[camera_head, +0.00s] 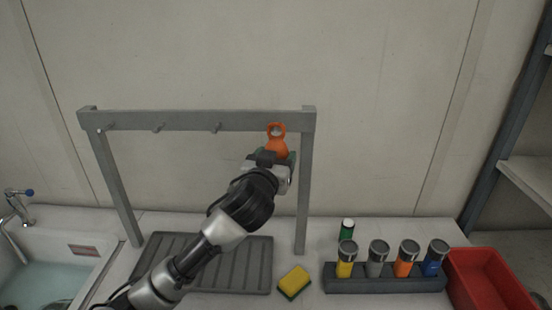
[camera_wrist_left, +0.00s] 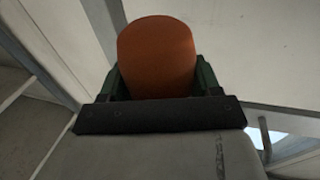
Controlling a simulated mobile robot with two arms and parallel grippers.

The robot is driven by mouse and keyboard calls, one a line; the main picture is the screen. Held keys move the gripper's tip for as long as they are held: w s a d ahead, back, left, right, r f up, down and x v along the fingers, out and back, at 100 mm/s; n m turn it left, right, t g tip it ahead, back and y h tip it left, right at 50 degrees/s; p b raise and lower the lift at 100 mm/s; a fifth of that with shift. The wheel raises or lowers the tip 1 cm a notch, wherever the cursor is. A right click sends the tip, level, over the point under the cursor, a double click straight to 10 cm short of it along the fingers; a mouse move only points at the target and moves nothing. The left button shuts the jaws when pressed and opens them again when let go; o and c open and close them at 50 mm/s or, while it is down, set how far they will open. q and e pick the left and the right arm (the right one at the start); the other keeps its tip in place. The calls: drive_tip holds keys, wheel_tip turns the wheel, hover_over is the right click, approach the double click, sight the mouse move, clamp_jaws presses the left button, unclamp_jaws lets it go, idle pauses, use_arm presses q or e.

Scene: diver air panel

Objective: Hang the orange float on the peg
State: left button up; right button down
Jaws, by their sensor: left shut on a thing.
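The orange float (camera_head: 277,146) has a ring at its top and is held upright in front of the right end of the grey rack's crossbar (camera_head: 190,120). My left gripper (camera_head: 275,160) is shut on its lower body. In the left wrist view the float (camera_wrist_left: 157,58) stands between the green fingers of the gripper (camera_wrist_left: 158,85). Three pegs show on the crossbar: a left one (camera_head: 111,126), a middle one (camera_head: 159,127) and a right one (camera_head: 217,127). The float's ring is to the right of these pegs. Whether another peg is behind the ring, I cannot tell. My right gripper is not in view.
A ribbed grey mat (camera_head: 255,262) lies under the rack. A yellow-green sponge (camera_head: 294,282), a green bottle (camera_head: 347,229), a dark holder (camera_head: 385,284) with several capped cylinders and a red bin (camera_head: 487,280) stand to the right. A sink (camera_head: 60,245) is at the left.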

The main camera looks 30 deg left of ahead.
use_arm(q)
drive_tip(key=o, duration=1.1)
drive_tip(key=shift+s, duration=0.1)
drive_tip(key=shift+s+d+f, duration=0.1)
drive_tip(key=shift+s, duration=0.25)
drive_tip(key=s+d+b, duration=0.1)
drive_tip(key=s+b, duration=0.2)
drive_tip(key=s, duration=0.6)
drive_tip(key=shift+s+d, duration=0.4)
